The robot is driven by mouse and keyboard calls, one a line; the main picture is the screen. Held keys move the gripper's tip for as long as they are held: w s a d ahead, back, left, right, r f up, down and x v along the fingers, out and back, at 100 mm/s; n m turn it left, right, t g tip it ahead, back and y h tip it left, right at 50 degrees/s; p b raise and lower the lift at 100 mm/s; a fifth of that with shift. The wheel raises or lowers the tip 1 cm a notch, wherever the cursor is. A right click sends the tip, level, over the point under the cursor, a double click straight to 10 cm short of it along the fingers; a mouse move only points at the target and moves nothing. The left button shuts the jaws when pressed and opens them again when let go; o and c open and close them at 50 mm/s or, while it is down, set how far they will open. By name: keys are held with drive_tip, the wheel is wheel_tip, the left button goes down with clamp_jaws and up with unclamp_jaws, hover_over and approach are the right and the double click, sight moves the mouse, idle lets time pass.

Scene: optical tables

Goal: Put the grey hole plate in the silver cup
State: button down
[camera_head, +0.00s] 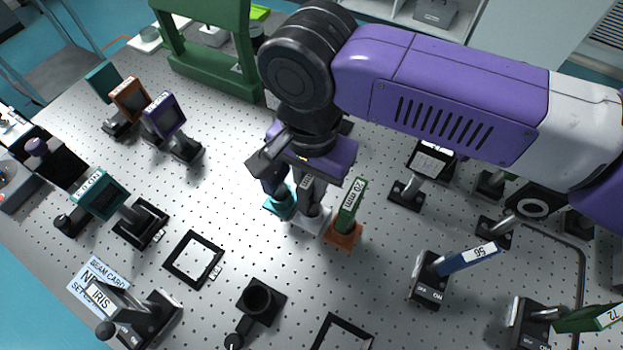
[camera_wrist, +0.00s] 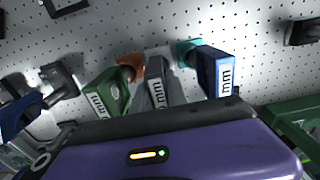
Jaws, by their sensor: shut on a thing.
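The grey hole plate (camera_head: 308,188) is upright under my gripper (camera_head: 306,172), which is shut on its upper end. It also shows in the wrist view (camera_wrist: 158,93), with "mm" lettering. The silver cup (camera_head: 311,222) stands on the table directly below, and the plate's lower end lines up with its mouth. In the wrist view the silver cup (camera_wrist: 157,53) is partly hidden behind the plate. I cannot tell whether the plate is fully seated in it. My fingertips are mostly hidden by the gripper body.
A green plate (camera_head: 350,207) stands in an orange cup (camera_head: 344,236) close on the right. A blue plate (camera_wrist: 215,72) stands in a teal cup (camera_head: 279,204) close on the left. Several optics mounts and a black square frame (camera_head: 178,271) stand around on the perforated table (camera_head: 225,205).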

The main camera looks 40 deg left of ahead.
drive_tip(key=c, duration=1.3)
unclamp_jaws()
drive_tip(key=shift+r, duration=0.1)
wheel_tip(320, 180, up, 12)
drive_tip(key=shift+r, duration=0.1)
